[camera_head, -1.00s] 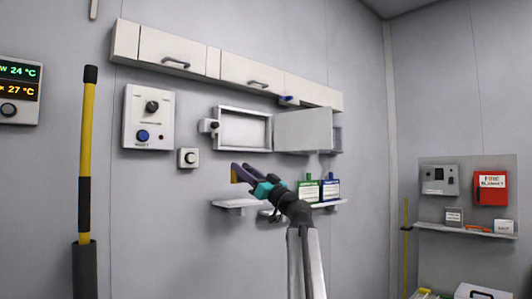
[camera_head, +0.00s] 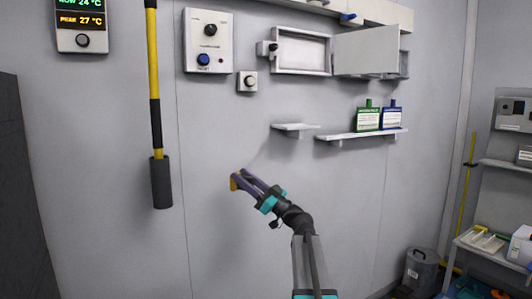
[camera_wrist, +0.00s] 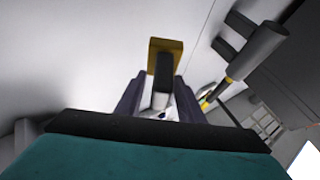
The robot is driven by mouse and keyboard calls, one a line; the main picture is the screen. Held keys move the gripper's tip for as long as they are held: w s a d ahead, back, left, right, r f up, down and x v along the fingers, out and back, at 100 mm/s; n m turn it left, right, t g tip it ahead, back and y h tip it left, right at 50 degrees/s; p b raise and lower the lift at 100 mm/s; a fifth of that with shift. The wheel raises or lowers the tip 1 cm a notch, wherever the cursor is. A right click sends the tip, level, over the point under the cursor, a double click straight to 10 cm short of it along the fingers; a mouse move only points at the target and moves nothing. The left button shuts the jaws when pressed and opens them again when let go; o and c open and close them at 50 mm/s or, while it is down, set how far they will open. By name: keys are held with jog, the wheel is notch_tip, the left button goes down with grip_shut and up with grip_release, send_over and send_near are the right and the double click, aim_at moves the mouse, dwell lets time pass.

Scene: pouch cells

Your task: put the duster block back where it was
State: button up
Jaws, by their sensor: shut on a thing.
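The duster block is an ochre-yellow block with a dark part in front of it. It shows at the tip of my gripper in the head view (camera_head: 235,182) and beyond the fingers in the wrist view (camera_wrist: 166,45). My gripper (camera_head: 248,182), with purple fingers, is shut on it. In the wrist view the fingers (camera_wrist: 158,92) stand on either side of the dark part. The block is held in the air in front of the grey wall, below and left of a small empty wall shelf (camera_head: 296,127). Much of the block is hidden by the fingers.
A longer shelf (camera_head: 340,138) holds a green-labelled container (camera_head: 368,118) and a blue-labelled one (camera_head: 392,117). An open wall cabinet (camera_head: 302,53) is above. A yellow and black pole (camera_head: 154,80) hangs at left. A grey bin (camera_head: 420,270) stands at lower right.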

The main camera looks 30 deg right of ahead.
jog(key=s+a+f+n+g+y, duration=0.1)
jog(key=s+a+f+g+y, duration=0.1)
jog(key=a+f, duration=0.7)
jog(key=s+a+f+n+g+y, duration=0.2)
jog(key=s+a+f, duration=0.3)
jog(key=a+f, duration=0.5)
jog(key=s+a+f+n+g+y, duration=0.2)
jog(key=s+a+f+g+y, duration=0.1)
jog(key=a+f, duration=0.6)
jog(key=s+a, duration=0.1)
jog(key=a, duration=0.2)
jog(key=shift+f+y, duration=0.15)
jog(key=shift+y, duration=0.15)
jog(key=shift+a, duration=0.1)
